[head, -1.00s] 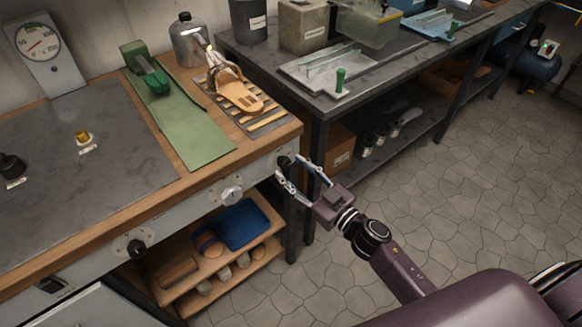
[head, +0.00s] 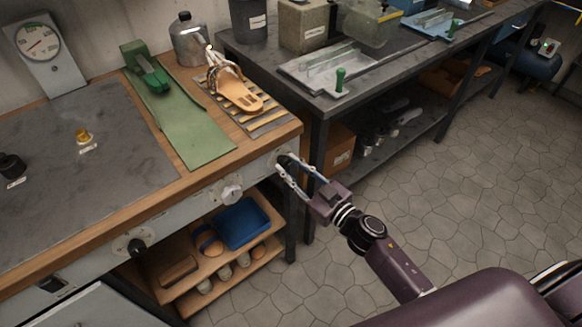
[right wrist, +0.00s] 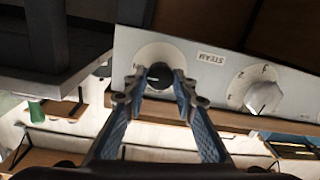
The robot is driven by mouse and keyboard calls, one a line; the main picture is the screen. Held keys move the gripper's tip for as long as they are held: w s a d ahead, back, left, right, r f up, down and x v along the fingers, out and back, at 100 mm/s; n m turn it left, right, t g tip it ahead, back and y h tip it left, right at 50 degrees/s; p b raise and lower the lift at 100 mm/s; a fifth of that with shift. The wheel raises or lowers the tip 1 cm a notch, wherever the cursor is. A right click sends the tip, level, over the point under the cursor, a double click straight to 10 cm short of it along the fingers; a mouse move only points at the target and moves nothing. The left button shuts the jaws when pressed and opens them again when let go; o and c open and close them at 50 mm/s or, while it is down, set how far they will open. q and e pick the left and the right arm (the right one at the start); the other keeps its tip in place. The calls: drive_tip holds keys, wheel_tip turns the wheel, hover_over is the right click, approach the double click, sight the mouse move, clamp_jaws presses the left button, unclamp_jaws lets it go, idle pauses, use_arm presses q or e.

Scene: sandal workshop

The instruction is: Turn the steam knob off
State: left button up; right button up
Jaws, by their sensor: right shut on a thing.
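The steam knob is small, round and black, on a light disc in the grey front panel of the bench. It shows in the right wrist view (right wrist: 159,73), beside a "STEAM" label (right wrist: 211,58). In the head view the steam knob (head: 284,160) is at the panel's right end, partly covered by my fingertips. My right gripper (head: 285,164) is shut on it, one finger on each side; the right wrist view also shows the gripper (right wrist: 158,84) around the knob. My left gripper is not in view.
A white dial knob (head: 232,191) and another black knob (head: 136,247) sit further left on the same panel. A wooden shelf (head: 262,259) with a blue tray (head: 242,222) lies below. A dark metal table (head: 310,98) stands to the right, and the floor in front is clear.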

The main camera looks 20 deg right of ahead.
drive_tip(key=shift+n, duration=0.3)
drive_tip(key=n, duration=0.3)
drive_tip(key=shift+n+p, duration=0.3)
drive_tip(key=shift+p, duration=0.05)
drive_tip(key=n, duration=0.4)
drive_tip(key=shift+n, duration=0.3)
drive_tip(key=n, duration=0.4)
drive_tip(key=shift+a, duration=0.1)
drive_tip(key=shift+n+h+b, duration=0.4)
drive_tip(key=shift+n+b, duration=0.25)
drive_tip(key=shift+n, duration=1.65)
drive_tip(key=o, duration=1.2)
drive_tip(key=shift+c, duration=0.2)
